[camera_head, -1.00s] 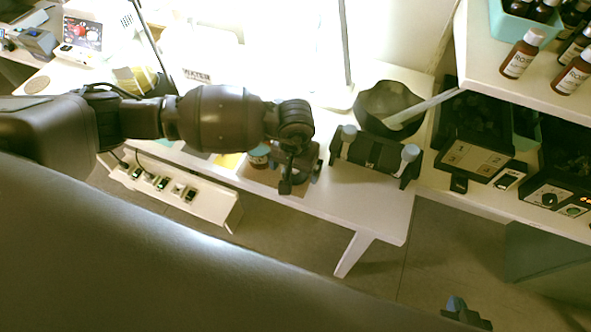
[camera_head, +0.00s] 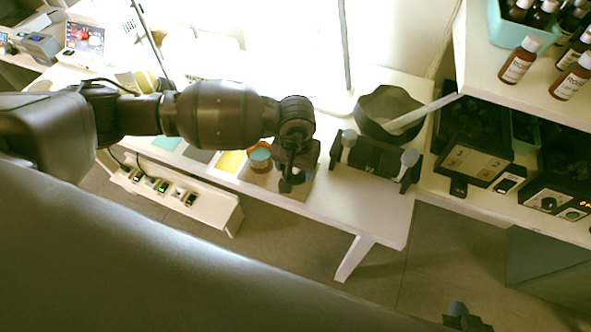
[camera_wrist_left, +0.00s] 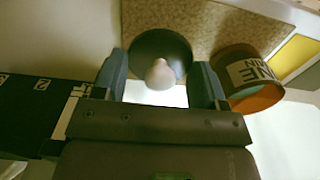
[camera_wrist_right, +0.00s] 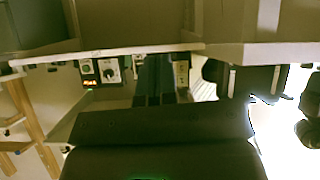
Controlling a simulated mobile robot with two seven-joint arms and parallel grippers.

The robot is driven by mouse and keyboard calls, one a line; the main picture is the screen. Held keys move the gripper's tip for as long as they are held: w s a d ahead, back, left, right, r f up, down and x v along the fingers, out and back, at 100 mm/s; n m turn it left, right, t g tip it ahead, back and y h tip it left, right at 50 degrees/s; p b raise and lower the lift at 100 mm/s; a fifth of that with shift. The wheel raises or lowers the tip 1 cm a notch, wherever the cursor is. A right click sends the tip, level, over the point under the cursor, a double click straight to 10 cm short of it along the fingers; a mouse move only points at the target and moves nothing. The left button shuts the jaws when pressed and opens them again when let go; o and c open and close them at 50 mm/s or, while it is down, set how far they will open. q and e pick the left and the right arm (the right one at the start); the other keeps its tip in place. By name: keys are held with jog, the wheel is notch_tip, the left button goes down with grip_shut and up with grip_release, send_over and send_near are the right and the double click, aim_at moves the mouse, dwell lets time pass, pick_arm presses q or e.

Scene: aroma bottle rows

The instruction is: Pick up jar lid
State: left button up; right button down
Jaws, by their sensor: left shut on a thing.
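The jar lid (camera_wrist_left: 160,62) is a dark round disc with a pale knob, seen between the two fingers in the left wrist view. My left gripper (camera_wrist_left: 161,82) is shut on it by the knob. In the head view my left gripper (camera_head: 290,180) is over the cork mat at the front of the white table, and the lid is mostly hidden under it. An orange-brown jar with a white label (camera_wrist_left: 250,78) stands beside the lid; it also shows in the head view (camera_head: 260,157). My right gripper (camera_head: 460,315) is low at the bottom right, away from the table.
A black rack (camera_head: 375,160) and a dark bowl with a pale pestle (camera_head: 385,108) stand right of my left gripper. Bottles (camera_head: 520,60) stand on the upper right shelf. A power strip (camera_head: 175,190) runs along the table's front edge.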

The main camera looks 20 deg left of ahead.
pick_arm(q)
notch_tip(320, 180, up, 17)
jog(key=p, duration=0.2)
jog(key=a+f+p, duration=0.1)
jog(key=a+f, duration=0.5)
jog(key=a, duration=0.3)
jog(key=shift+w+a, duration=0.25)
jog(key=shift+w, duration=0.15)
pick_arm(e)
jog(key=shift+s+d+r, duration=0.15)
jog(key=shift+s+r, duration=0.05)
jog(key=shift+r, duration=0.3)
jog(key=shift+s+d+r, duration=0.1)
jog(key=shift+s+r, duration=0.1)
jog(key=shift+r, duration=0.25)
pick_arm(q)
jog(key=shift+f, duration=0.1)
